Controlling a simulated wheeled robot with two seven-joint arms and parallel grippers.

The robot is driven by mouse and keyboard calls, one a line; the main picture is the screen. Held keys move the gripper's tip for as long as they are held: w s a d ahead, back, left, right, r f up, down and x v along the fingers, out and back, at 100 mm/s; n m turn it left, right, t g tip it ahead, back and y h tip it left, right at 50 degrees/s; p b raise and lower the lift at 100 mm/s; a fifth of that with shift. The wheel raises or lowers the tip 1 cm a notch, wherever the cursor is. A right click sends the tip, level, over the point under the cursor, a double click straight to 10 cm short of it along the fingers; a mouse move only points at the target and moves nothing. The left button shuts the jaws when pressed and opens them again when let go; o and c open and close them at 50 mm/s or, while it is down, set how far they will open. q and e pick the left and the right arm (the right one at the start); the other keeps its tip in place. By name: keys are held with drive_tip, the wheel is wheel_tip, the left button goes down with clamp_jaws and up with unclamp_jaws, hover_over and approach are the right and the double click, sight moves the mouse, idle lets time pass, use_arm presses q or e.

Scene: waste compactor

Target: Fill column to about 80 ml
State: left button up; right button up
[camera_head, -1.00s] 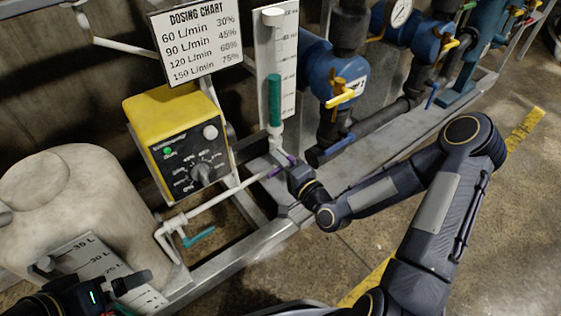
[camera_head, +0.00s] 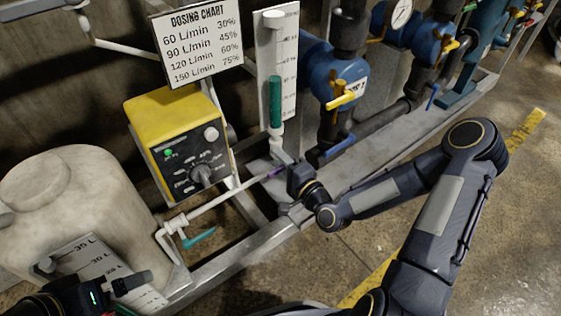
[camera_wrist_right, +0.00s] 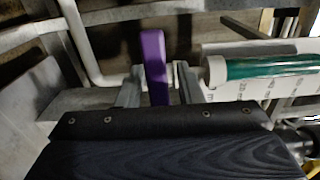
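The clear column (camera_head: 275,55) stands upright in front of a white scale board, with green liquid (camera_head: 275,100) in its lower part. The scale numbers are too small to read surely. The green liquid also shows in the right wrist view (camera_wrist_right: 265,68). A purple valve handle (camera_head: 276,172) sits below the column. In the right wrist view the purple handle (camera_wrist_right: 153,62) stands between the two grey fingers of my right gripper (camera_wrist_right: 158,85), with narrow gaps beside it; the fingers look parted around it. My left gripper (camera_head: 132,283) is at the lower left, away from the column, its fingers unclear.
A yellow dosing pump (camera_head: 180,140) with a dial stands left of the column, under a dosing chart (camera_head: 200,45). A white tank (camera_head: 75,210) is at the left. Blue pipework with a yellow handle (camera_head: 342,100) stands right. A teal valve handle (camera_head: 198,238) is low down.

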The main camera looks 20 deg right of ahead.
drive_tip(key=shift+p+v, duration=0.65)
drive_tip(key=shift+v, duration=3.25)
